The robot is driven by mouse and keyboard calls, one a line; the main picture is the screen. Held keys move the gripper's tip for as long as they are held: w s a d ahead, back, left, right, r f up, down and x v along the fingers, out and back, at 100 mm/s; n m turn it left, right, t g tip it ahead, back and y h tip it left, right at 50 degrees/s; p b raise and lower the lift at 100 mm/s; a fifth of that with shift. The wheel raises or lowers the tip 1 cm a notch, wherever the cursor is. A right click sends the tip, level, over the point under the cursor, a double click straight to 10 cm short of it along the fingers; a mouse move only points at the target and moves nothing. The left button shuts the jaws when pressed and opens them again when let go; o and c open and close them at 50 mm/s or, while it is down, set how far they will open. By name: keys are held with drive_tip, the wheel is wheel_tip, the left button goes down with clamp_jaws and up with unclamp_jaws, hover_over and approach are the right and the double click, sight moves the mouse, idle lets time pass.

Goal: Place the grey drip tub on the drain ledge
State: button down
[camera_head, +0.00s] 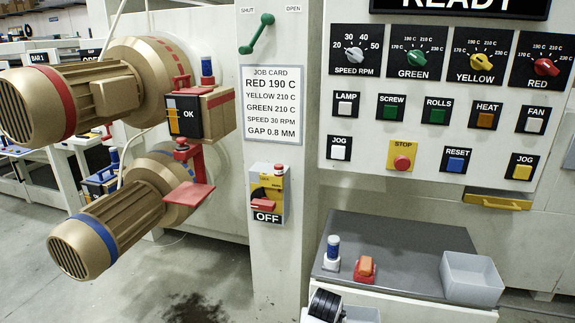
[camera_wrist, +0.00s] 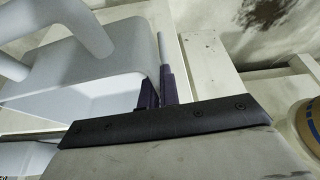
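The light grey drip tub (camera_head: 472,285) is an open, box-shaped tub. It stands upright at the right end of the grey worktop in the head view, and its inside looks empty. My gripper (camera_wrist: 160,90) shows in the wrist view as two dark purple fingers close together, with nothing clearly held between them. I do not make out my gripper in the head view, so its distance from the tub cannot be told. I cannot pick out the drain ledge with certainty.
On the worktop (camera_head: 400,240) stand a blue-topped white piece (camera_head: 332,253) and a red-orange piece (camera_head: 365,269). A dark ribbed object (camera_head: 326,304) is at the bottom edge. Two gold motors (camera_head: 70,95) (camera_head: 110,228) jut out at left. A dark stain (camera_head: 197,308) marks the floor.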

drive_tip(key=s+a+f+n, duration=0.1)
drive_tip(key=s+a+f, duration=0.3)
drive_tip(key=f, duration=0.4)
drive_tip(key=s+a+f+n, duration=0.1)
drive_tip(key=s+a+f, duration=0.4)
drive_tip(key=f, duration=0.3)
drive_tip(key=shift+a+f+y, duration=0.15)
drive_tip(key=shift+y, duration=0.25)
idle(0.3)
